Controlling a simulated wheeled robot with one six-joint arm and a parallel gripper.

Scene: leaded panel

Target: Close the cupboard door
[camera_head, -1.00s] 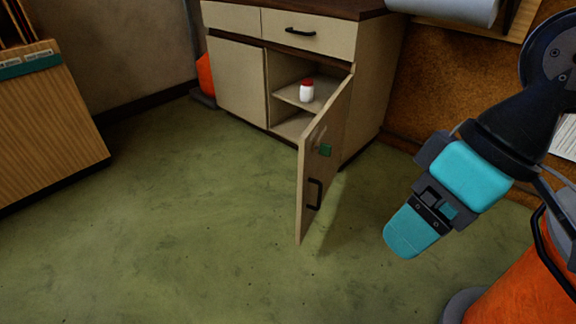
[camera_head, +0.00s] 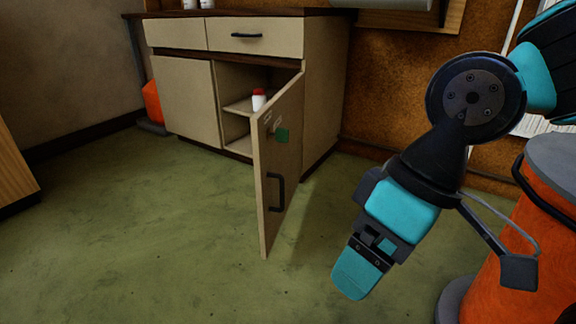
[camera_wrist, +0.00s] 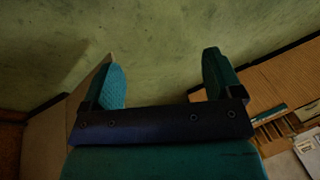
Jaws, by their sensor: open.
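The cupboard door (camera_head: 268,215) stands wide open, swung out from the right side of the low cupboard (camera_head: 187,95). It has a black handle (camera_head: 281,192) and a green patch. The open compartment shows a shelf with a white jar with a red lid (camera_head: 259,99). My gripper (camera_head: 358,280) hangs to the right of the door, apart from it, pointing down over the floor. In the wrist view its teal fingers (camera_wrist: 165,78) are spread with nothing between them. A pale panel, seemingly the door (camera_wrist: 48,140), shows beyond the left finger.
An orange bin or drum (camera_head: 495,265) stands at the right, near my arm. A smaller orange object (camera_head: 152,102) is left of the cupboard. A wooden unit (camera_head: 15,160) is at the left edge. The green floor (camera_head: 150,250) before the cupboard is clear.

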